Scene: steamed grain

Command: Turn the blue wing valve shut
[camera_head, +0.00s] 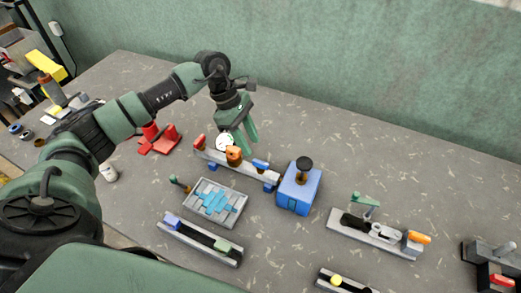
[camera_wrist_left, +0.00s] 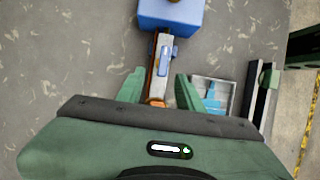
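The blue wing valve (camera_head: 261,164) is a small blue handle near the right end of a grey pipe fixture (camera_head: 215,157). In the left wrist view the blue wing (camera_wrist_left: 163,61) lies roughly along the pipe, just beyond the fingertips. The fixture also carries a white round gauge, an orange-brown part (camera_head: 234,154) and a red-orange piece at its left end. My left gripper (camera_head: 245,147) points down over the fixture, left of the blue wing. Its fingers (camera_wrist_left: 160,73) are apart, with the pipe between them in the picture and nothing gripped. My right gripper is not in view.
A blue box with a black knob (camera_head: 295,190) stands close to the fixture's right end. A grey tray with blue pieces (camera_head: 238,210) and a rail (camera_head: 198,242) lie in front. A red device (camera_head: 160,141) is at left. Bare tabletop lies behind toward the green wall.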

